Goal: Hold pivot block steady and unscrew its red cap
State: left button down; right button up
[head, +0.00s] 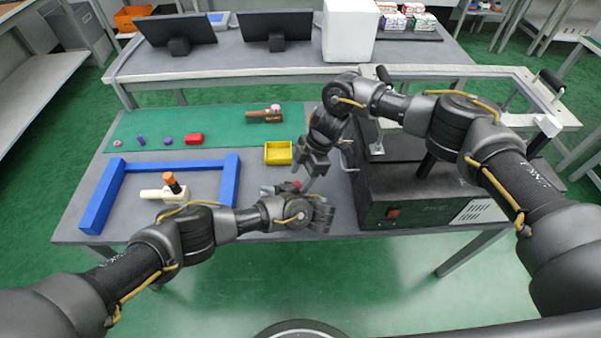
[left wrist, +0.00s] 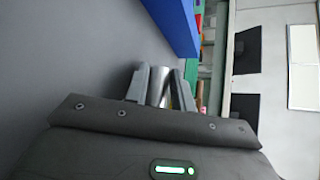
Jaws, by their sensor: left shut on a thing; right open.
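My left gripper (head: 272,189) is low over the table, pointing left. In the left wrist view its fingers (left wrist: 158,90) are shut on a silver-grey rounded piece (left wrist: 158,86), which looks like the pivot block. A small red cap (head: 296,184) shows beside these fingers in the head view; whether it sits on the held piece is hard to tell. My right gripper (head: 309,177) is open, pointing down just above and beside the red cap. Contact between them cannot be made out. My arms and fingers hide much of the held piece.
A blue frame (head: 100,202) stands left around a cream block (head: 166,193) with an orange cap (head: 172,182). A yellow tray (head: 278,153) is behind my left gripper. A green mat (head: 220,122) holds small parts. A dark machine (head: 400,200) stands close on the right.

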jog(key=shift+m, duration=0.4)
jog(key=shift+f, duration=0.1)
